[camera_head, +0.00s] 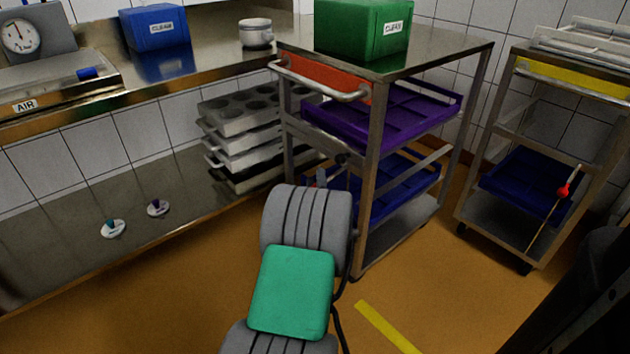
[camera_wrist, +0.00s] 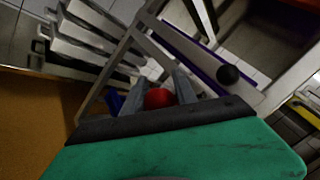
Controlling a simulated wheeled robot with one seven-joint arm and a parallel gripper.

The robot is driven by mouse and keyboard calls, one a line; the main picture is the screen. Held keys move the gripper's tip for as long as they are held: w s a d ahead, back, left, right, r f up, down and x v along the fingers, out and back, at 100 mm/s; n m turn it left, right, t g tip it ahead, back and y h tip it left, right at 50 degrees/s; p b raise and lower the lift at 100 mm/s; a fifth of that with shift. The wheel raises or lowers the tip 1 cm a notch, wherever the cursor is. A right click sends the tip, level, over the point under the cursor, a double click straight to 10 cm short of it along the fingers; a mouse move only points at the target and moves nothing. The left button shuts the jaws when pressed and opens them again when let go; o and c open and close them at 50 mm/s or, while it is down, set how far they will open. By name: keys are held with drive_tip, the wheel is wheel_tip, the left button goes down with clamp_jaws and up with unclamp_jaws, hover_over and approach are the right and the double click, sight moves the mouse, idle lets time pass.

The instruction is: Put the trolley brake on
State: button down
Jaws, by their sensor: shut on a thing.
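The near steel trolley (camera_head: 450,48) stands in the middle of the head view, with an orange-red panel under its top. In the wrist view, a red round knob (camera_wrist: 158,98) sits between the two grey fingers of my gripper (camera_wrist: 160,86). The fingers are shut on it, close beside the trolley frame (camera_wrist: 97,92). My own arm hides most of the gripper and the red knob in the head view. The lever behind the knob is hidden, so I cannot tell its angle. A black ball knob (camera_wrist: 228,74) shows right of the gripper in the wrist view.
A second trolley (camera_head: 490,118) with a yellow panel stands at the right, with a thin rod and red knob (camera_head: 563,190). Stacked moulds (camera_head: 235,128) stand left of the near trolley. A green crate (camera_head: 345,30) sits on it. Orange floor is open in front.

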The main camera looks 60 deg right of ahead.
drive_tip(key=shift+s+a+f, duration=0.1)
drive_tip(key=shift+s+f, duration=0.2)
drive_tip(key=shift+f, duration=0.4)
drive_tip(key=c, duration=1.3)
unclamp_jaws()
drive_tip(key=shift+c, duration=0.2)
drive_tip(key=shift+o, duration=0.7)
drive_tip(key=shift+s+r, duration=0.1)
drive_tip(key=shift+o, duration=0.5)
drive_tip(key=shift+w+r, duration=0.2)
drive_tip(key=shift+r, duration=0.05)
drive_tip(key=v, duration=0.7)
drive_tip(key=shift+s+a+b, duration=0.25)
drive_tip(key=shift+a+b, duration=0.05)
drive_tip(key=shift+b, duration=0.1)
